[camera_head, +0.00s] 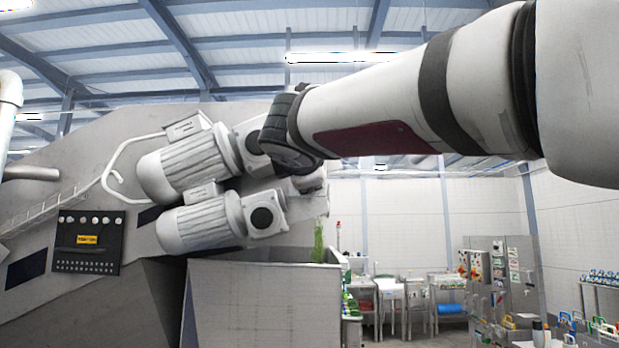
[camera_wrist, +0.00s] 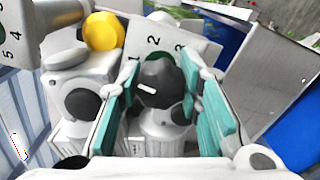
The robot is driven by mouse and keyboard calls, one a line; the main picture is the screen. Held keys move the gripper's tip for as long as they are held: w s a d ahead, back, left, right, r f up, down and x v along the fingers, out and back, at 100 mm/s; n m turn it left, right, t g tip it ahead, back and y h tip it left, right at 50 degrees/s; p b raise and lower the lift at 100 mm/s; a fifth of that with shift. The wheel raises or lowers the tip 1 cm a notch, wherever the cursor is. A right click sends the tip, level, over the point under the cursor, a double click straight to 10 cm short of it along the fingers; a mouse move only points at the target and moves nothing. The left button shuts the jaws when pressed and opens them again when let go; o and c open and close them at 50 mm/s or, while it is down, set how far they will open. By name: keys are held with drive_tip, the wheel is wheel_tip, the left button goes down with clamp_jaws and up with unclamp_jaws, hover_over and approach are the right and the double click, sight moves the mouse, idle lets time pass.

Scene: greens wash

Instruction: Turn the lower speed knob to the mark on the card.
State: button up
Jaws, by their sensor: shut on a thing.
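In the wrist view, a round black knob (camera_wrist: 166,78) with a short white line sits between the teal-padded fingers of my gripper (camera_wrist: 161,76). The gripper is shut on this knob. The white line points roughly left in the picture. Behind the knob is a pale dial plate (camera_wrist: 172,38) with the numerals 1, 2 and 3 showing; the rest is covered. Part of a second dial (camera_wrist: 12,30) with 4 and 5 shows at the upper left. I cannot make out the card. In the head view, my arm hides the knobs.
Large grey motors (camera_head: 195,222) on the sloped machine crowd my arm's end. A grey tank (camera_head: 265,300) stands below them. Sinks and shelves are farther back at right.

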drive_tip(key=shift+n+p, duration=0.35)
drive_tip(key=shift+n, duration=0.45)
drive_tip(key=shift+f, duration=0.1)
drive_tip(key=o, duration=1.2)
drive_tip(key=s, duration=1.2)
drive_tip(key=shift+a, duration=0.25)
drive_tip(key=shift+d, duration=0.1)
